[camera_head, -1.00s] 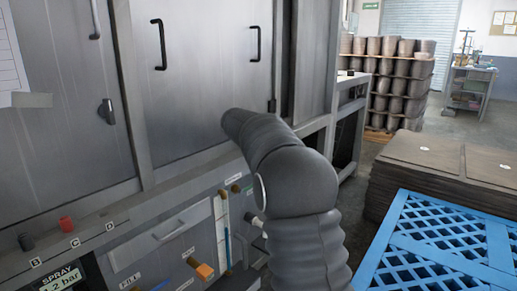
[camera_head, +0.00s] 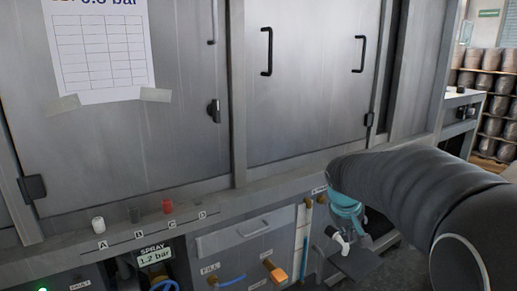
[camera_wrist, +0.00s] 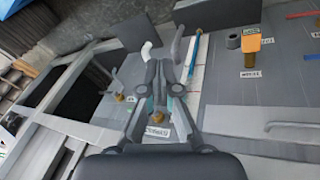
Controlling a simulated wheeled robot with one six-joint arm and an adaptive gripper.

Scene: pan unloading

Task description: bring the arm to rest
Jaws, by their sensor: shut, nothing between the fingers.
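My arm in its dark ribbed sleeve reaches in from the right side of the head view, bent toward the front of the grey cabinet (camera_head: 305,80). Its teal wrist end hangs low by the panel's right end. My gripper (camera_wrist: 158,72) shows in the wrist view with its dark fingers shut and nothing held. The fingers point at the lower panel, near a white curved spout (camera_wrist: 148,52), which also shows in the head view (camera_head: 338,238). I cannot tell how far apart the fingers and panel are.
A dark flat plate (camera_head: 355,264) juts out beneath the spout. Stacked pots (camera_head: 495,62) stand at the back right.

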